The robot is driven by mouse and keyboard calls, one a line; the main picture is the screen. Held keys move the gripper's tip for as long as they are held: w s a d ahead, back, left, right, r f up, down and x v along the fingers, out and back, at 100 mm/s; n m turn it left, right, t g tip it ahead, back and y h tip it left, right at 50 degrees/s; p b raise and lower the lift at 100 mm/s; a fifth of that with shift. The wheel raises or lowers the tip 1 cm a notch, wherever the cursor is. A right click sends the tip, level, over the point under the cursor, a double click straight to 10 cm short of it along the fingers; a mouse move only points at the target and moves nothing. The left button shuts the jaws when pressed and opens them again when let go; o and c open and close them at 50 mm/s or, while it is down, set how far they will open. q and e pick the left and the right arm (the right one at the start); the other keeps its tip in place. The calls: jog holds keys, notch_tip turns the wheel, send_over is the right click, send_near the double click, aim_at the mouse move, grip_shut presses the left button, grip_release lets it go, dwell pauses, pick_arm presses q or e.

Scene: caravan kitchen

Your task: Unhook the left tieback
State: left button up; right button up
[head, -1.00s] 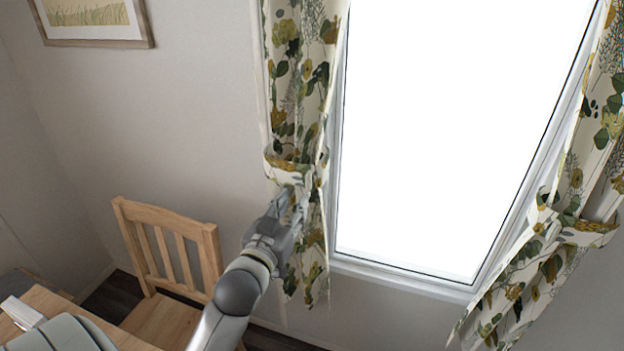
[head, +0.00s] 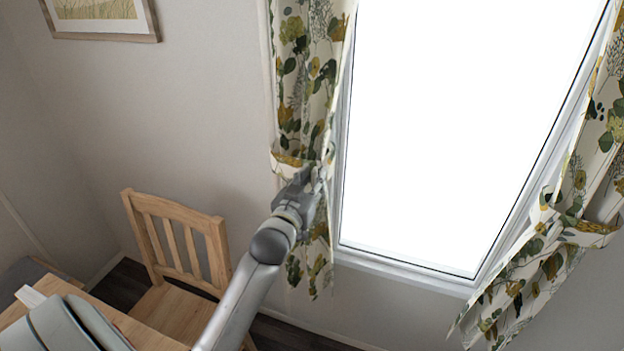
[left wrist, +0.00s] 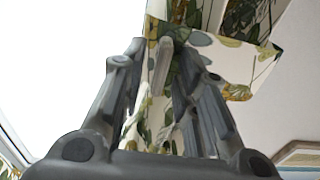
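The left tieback (head: 285,163) is a pale leaf-print band around the gathered left curtain (head: 304,80), beside the window. My left gripper (head: 318,178) is at the tieback's lower right part and hides some of it. In the left wrist view, the gripper (left wrist: 160,48) has its two fingers apart, with patterned cloth showing between and beyond them. The tieback (left wrist: 248,58) stretches to the right past the fingertips there. I cannot tell whether the fingers touch it. The hook is not clearly visible. My right gripper is not in view.
The bright window (head: 450,130) is right of the left curtain. A second tied curtain (head: 575,195) hangs at the far right. A wooden chair (head: 178,240) and a table edge (head: 120,318) are at lower left. A framed picture (head: 100,20) hangs at upper left.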

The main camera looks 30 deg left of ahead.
pick_arm(q)
jog(key=c, duration=0.5)
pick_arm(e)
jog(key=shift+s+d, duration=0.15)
pick_arm(q)
jog(key=shift+f, duration=0.1)
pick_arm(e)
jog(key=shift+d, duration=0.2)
pick_arm(q)
jog(key=s+a+f+m+b, duration=0.1)
jog(key=a+f+m, duration=0.4)
jog(key=m, duration=1.1)
jog(key=shift+s+a+f+b, duration=0.2)
jog(key=shift+a+f+b, duration=0.3)
jog(key=shift+f, duration=1.05)
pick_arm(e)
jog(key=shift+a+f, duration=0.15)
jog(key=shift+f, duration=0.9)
